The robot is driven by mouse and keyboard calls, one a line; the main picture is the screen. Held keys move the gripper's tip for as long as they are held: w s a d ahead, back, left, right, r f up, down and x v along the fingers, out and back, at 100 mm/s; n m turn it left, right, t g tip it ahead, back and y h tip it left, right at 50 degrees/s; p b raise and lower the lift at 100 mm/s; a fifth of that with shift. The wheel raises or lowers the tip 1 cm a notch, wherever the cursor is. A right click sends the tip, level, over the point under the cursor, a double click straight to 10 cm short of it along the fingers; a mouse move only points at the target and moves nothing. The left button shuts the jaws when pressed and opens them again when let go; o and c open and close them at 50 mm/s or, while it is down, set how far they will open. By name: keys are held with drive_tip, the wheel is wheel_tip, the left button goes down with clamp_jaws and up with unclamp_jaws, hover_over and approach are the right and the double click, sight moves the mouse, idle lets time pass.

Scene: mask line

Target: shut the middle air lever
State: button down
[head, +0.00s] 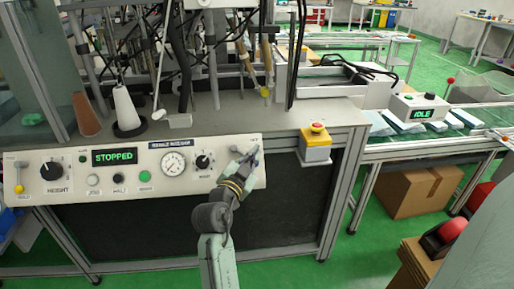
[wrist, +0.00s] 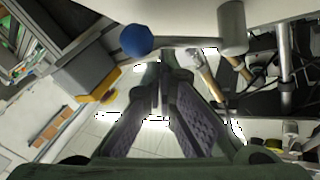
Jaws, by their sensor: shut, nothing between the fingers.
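The middle air lever appears to be the one at the right end of the white control panel (head: 205,192) in the head view, mostly hidden by my gripper (head: 249,160). In the wrist view a blue ball knob (wrist: 136,41) sits on a metal rod that runs right, passing just beyond my gripper (wrist: 165,65). A pale cylinder (wrist: 231,28) stands at the right of the rod. My gripper is shut and empty, its fingertips close to the rod. I cannot tell whether they touch it.
A lever with a yellow knob (head: 19,188) is at the panel's left end. A red-knobbed lever (head: 450,81) stands by the IDLE box (head: 420,107). Green floor lies in front.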

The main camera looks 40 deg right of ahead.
drive_tip(key=shift+a+f, duration=0.25)
drive_tip(key=shift+a+f+m+g+b, duration=0.15)
drive_tip(key=shift+a+m+g+b, duration=0.05)
drive_tip(key=shift+m+g+b, duration=0.45)
drive_tip(key=shift+w+a+f+m+g+b, duration=0.1)
drive_tip(key=shift+a+f+m+g+b, duration=0.15)
drive_tip(key=shift+m+g+b, duration=0.3)
drive_tip(key=shift+a+f+m+g+b, duration=0.2)
drive_tip(key=shift+m+g+b, duration=0.2)
drive_tip(key=shift+m+b, duration=0.15)
drive_tip(key=a+m+g+b, duration=0.1)
drive_tip(key=a+m+g+y+b, duration=0.1)
drive_tip(key=m+b, duration=0.1)
drive_tip(key=a+f+m+g+b, duration=0.1)
drive_tip(key=m+g+b, duration=0.1)
drive_tip(key=shift+w+y, duration=0.25)
drive_tip(key=shift+y, duration=0.05)
drive_tip(key=shift+w+a+r, duration=0.1)
drive_tip(key=shift+a, duration=0.1)
